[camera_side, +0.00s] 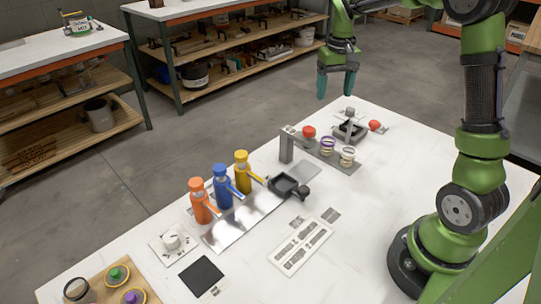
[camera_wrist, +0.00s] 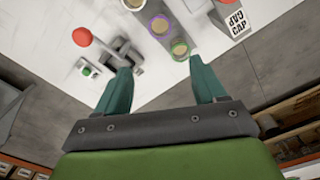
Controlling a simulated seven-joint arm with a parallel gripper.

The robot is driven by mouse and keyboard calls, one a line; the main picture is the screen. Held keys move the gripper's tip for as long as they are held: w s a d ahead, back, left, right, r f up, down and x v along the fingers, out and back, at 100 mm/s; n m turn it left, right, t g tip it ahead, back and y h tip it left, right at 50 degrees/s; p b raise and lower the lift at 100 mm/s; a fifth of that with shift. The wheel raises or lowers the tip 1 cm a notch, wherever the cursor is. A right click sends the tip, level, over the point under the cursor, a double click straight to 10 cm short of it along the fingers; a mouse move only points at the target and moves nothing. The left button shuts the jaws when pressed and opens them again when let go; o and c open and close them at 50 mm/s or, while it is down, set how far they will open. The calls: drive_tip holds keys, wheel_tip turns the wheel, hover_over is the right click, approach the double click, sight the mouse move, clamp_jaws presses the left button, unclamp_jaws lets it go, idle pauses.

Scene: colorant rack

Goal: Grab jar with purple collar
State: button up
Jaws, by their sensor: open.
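The jar with the purple collar (camera_side: 327,146) stands upright on a grey rack plate on the white table, beside a second jar with a pale yellow collar (camera_side: 347,156). My gripper (camera_side: 337,85) hangs in the air beyond the table's far edge, above and behind the jars. In the wrist view its two teal fingers (camera_wrist: 158,88) are spread apart with nothing between them.
A grey post with a red knob (camera_side: 309,131) stands left of the jars. Orange, blue and yellow bottles (camera_side: 222,187) stand further left.

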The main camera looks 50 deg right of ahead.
hover_over(329, 141)
drive_tip(key=a, duration=0.1)
drive_tip(key=f, duration=1.1)
drive_tip(key=shift+s+a+f, duration=0.15)
drive_tip(key=shift+a+f, duration=0.05)
drive_tip(key=shift+f, duration=0.1)
drive_tip(key=f, duration=0.5)
drive_tip(key=shift+s+a+f, duration=0.1)
drive_tip(key=shift+s+a, duration=0.1)
drive_tip(key=shift+s, duration=0.05)
drive_tip(key=c, duration=1.1)
